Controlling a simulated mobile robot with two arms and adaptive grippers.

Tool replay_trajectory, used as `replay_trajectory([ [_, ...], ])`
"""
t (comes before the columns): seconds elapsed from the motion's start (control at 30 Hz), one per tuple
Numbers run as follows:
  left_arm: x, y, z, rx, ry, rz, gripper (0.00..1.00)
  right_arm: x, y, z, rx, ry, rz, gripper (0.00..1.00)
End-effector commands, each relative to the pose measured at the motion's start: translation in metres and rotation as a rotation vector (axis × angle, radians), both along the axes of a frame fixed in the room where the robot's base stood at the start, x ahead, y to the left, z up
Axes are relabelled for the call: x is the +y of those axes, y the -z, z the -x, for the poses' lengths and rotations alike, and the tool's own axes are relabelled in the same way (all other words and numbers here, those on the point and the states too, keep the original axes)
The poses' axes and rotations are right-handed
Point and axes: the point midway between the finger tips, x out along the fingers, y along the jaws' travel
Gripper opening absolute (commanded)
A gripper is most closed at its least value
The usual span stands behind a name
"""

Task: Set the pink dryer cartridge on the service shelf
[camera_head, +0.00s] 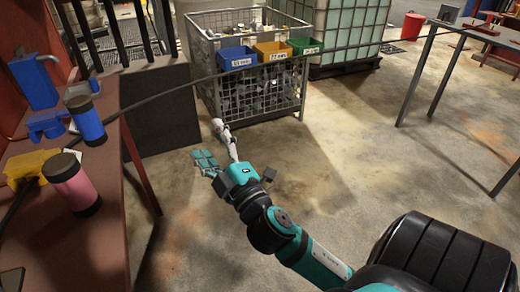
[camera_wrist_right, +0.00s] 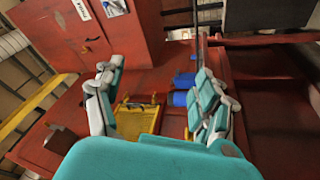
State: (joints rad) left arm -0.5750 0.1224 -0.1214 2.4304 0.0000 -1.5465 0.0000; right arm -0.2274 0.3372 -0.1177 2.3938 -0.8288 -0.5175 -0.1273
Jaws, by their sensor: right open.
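The pink dryer cartridge (camera_head: 75,188), with a dark cap, stands tilted in the picture at the left, close beside a yellow bracket (camera_head: 24,167). A red shelf-like surface (camera_head: 85,243) lies below it; I cannot tell whether this is the service shelf. My right gripper (camera_head: 212,147) is open and empty, over the floor to the right of the cartridge and apart from it. In the right wrist view its spread fingers (camera_wrist_right: 158,72) frame the yellow bracket (camera_wrist_right: 140,121); I cannot make out the pink cartridge there. My left gripper is not in view.
A blue cartridge (camera_head: 87,122) stands beside a blue bracket (camera_head: 47,125) behind the pink one. A dark cable crosses in front of a wire cage (camera_head: 262,112) bearing blue, yellow and green bins. Open concrete floor (camera_head: 350,150) lies right of the gripper.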

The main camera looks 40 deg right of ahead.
Motion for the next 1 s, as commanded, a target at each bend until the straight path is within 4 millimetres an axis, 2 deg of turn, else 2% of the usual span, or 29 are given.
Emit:
replay_trajectory([
  [0.03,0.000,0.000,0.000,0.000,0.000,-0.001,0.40,-0.013,0.051,0.007,0.165,0.057,-0.178,0.72],
  [0.07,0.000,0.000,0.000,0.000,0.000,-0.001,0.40,-0.018,0.080,0.014,0.263,0.091,-0.277,0.72],
  [0.1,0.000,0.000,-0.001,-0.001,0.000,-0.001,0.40,-0.021,0.119,0.027,0.392,0.135,-0.397,0.72],
  [0.17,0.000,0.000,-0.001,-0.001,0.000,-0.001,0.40,-0.017,0.172,0.053,0.584,0.196,-0.554,0.72],
  [0.2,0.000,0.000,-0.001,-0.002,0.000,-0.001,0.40,-0.011,0.203,0.073,0.707,0.233,-0.643,0.72],
  [0.3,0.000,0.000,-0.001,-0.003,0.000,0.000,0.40,0.012,0.260,0.127,0.978,0.306,-0.815,0.72],
  [0.33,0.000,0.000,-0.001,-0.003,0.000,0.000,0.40,0.020,0.271,0.142,1.046,0.323,-0.854,0.72],
  [0.43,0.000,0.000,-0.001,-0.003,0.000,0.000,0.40,0.040,0.296,0.183,1.227,0.363,-0.941,0.72],
  [0.5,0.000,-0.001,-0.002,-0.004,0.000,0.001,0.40,0.049,0.303,0.200,1.304,0.378,-0.974,0.72],
  [0.57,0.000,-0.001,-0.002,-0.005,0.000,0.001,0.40,0.054,0.306,0.209,1.343,0.385,-0.990,0.72],
  [1.0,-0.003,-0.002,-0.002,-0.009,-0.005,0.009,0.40,0.055,0.308,0.213,1.359,0.387,-0.993,0.72],
])
